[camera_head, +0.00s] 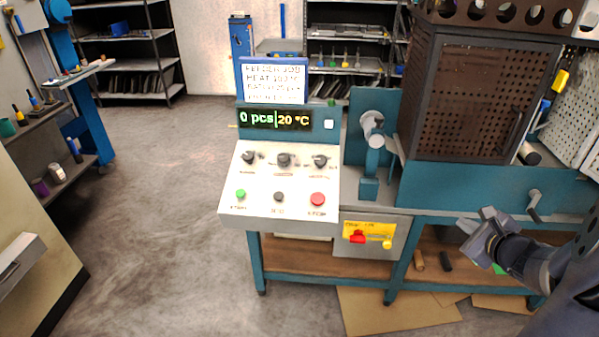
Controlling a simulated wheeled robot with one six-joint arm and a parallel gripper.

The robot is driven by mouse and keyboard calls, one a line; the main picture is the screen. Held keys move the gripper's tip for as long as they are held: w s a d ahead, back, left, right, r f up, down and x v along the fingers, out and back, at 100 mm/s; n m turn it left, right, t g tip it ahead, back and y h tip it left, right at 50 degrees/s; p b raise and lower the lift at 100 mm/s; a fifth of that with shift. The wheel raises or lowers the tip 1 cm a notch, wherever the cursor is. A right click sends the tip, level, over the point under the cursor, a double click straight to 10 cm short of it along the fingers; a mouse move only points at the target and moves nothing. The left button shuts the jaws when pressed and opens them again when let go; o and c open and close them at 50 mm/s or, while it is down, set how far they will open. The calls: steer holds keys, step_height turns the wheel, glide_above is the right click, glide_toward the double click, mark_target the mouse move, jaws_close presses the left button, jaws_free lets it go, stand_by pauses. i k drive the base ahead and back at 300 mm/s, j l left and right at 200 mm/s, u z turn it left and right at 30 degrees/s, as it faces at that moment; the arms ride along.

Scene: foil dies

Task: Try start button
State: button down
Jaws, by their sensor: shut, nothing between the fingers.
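A pale sloped control panel (261,197) stands at the middle, on a teal machine bench. The green button (241,194), which I take as the start button, is at its lower left; its label is too small to read surely. A black button (279,196) and a red button (317,199) are to its right. Three black knobs sit in the row above. The display (275,119) reads "0 pcs" and "20 °C". My gripper (474,229) is at the lower right, shut and empty, well to the right of the panel and touching no button.
A white text card (274,80) stands above the display. A teal press with a lever (373,135) and a dark mesh cage (475,95) stand right of the panel. A yellow plate with a red switch (357,237) is below. Open floor (150,200) lies left.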

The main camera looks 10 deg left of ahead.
mark_target(241, 193)
steer(key=i+j, duration=0.1)
steer(key=j, duration=0.5)
steer(key=i+j, duration=0.1)
steer(key=j, duration=0.5)
steer(key=i+j, duration=0.1)
steer(key=j, duration=1.05)
steer(key=i+j, duration=0.15)
steer(key=j, duration=0.45)
